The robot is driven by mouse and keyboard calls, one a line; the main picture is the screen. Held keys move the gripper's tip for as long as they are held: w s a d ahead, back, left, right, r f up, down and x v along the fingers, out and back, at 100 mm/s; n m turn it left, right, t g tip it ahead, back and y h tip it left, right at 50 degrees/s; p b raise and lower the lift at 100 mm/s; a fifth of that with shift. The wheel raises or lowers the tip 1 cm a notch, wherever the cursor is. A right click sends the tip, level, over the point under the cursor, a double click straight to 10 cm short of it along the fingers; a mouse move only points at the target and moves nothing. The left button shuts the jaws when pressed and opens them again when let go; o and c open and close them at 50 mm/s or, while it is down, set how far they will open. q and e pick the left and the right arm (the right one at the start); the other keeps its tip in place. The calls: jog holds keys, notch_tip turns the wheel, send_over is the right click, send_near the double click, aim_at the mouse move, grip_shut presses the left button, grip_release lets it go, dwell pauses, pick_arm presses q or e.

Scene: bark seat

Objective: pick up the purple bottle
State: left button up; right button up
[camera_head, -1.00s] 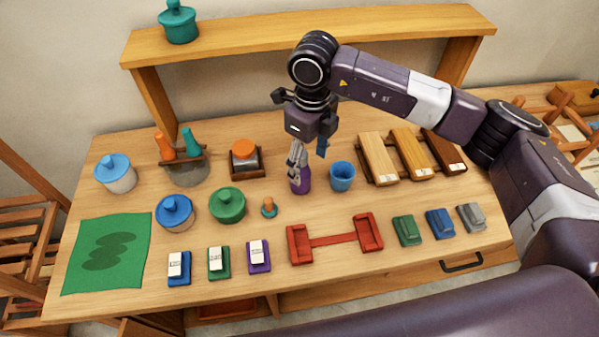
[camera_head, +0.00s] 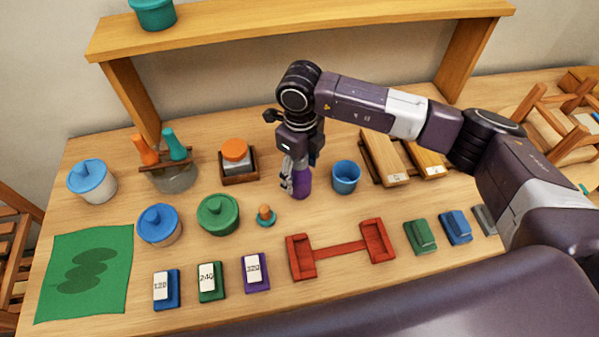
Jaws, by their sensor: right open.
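The purple bottle (camera_head: 303,183) stands upright on the wooden table, just left of the blue cup. My right gripper (camera_head: 292,180) points down at the bottle from above. Its fingers are open and lie at the bottle's left and front side, overlapping its upper part. Whether the fingers touch the bottle cannot be told. The bottle's top is hidden behind the gripper. My left gripper is not in view.
The blue cup (camera_head: 345,177) stands close to the bottle's right. A red holder (camera_head: 340,249) lies in front. A shelf (camera_head: 300,32) spans the back.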

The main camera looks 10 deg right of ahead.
aim_at(299, 178)
notch_tip(299, 178, down, 2)
jog(key=shift+a+f+p, duration=0.1)
jog(key=shift+f+p, duration=0.05)
jog(key=shift+p, duration=0.2)
jog(key=shift+f, duration=0.45)
jog(key=c, duration=1.5)
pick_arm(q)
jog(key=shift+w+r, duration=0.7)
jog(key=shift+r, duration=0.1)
pick_arm(e)
jog(key=shift+w+r, duration=0.1)
jog(key=shift+r, duration=0.45)
notch_tip(299, 178, up, 18)
jog(key=b, duration=0.5)
jog(key=shift+b, duration=0.35)
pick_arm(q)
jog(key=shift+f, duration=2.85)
pick_arm(e)
jog(key=shift+r, duration=0.5)
